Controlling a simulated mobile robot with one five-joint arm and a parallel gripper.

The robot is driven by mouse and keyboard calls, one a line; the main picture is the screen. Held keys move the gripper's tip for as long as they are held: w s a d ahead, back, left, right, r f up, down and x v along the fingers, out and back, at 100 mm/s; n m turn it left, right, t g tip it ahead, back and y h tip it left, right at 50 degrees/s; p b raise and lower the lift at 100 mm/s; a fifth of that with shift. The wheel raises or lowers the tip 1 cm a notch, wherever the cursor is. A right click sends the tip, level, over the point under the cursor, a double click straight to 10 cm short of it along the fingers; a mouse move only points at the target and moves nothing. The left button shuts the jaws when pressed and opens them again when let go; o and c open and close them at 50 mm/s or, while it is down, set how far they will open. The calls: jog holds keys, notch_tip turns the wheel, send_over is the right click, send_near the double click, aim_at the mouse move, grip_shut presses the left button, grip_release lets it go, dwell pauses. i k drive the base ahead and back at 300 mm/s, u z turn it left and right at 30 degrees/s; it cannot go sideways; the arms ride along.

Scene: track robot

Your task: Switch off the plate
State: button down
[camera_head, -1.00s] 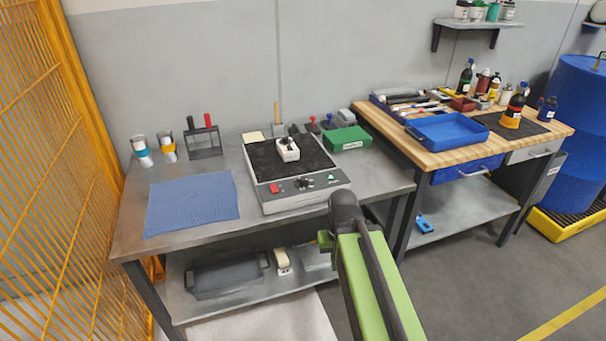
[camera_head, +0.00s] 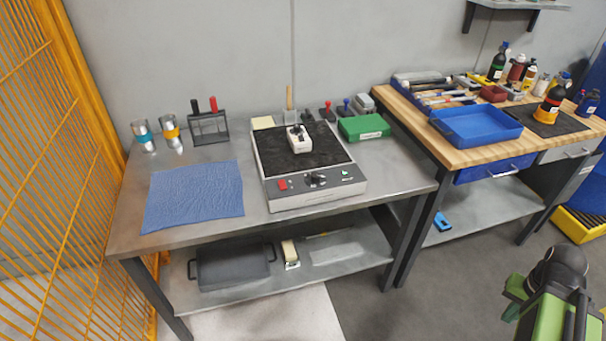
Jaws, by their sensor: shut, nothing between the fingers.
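The plate (camera_head: 275,153) is a grey box with a dark top on the metal bench. Its sloped front panel holds a red switch (camera_head: 282,184), a black knob (camera_head: 316,180) and a small green part (camera_head: 345,174). Whether the switch is on or off is too small to tell. A white block with a black top (camera_head: 299,141) stands on the dark surface. My green and black arm shows at the lower right, well apart from the plate. My gripper's fingers do not show.
A blue cloth (camera_head: 194,195) lies left of the plate, and a green box (camera_head: 363,127) sits to its right. Two cups and a small rack (camera_head: 208,128) stand behind the cloth. A wooden bench with a blue tray (camera_head: 477,137) adjoins at right. A yellow fence (camera_head: 62,150) bounds the left.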

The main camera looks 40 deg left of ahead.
aim_at(282, 183)
jog(key=u, duration=0.1)
jog(key=i, duration=0.45)
jog(key=u, duration=3.4)
jog(key=i, duration=0.4)
jog(key=z, duration=0.2)
jog(key=k, duration=0.8)
jog(key=z, duration=0.2)
jog(key=i, duration=0.95)
jog(key=u, duration=0.1)
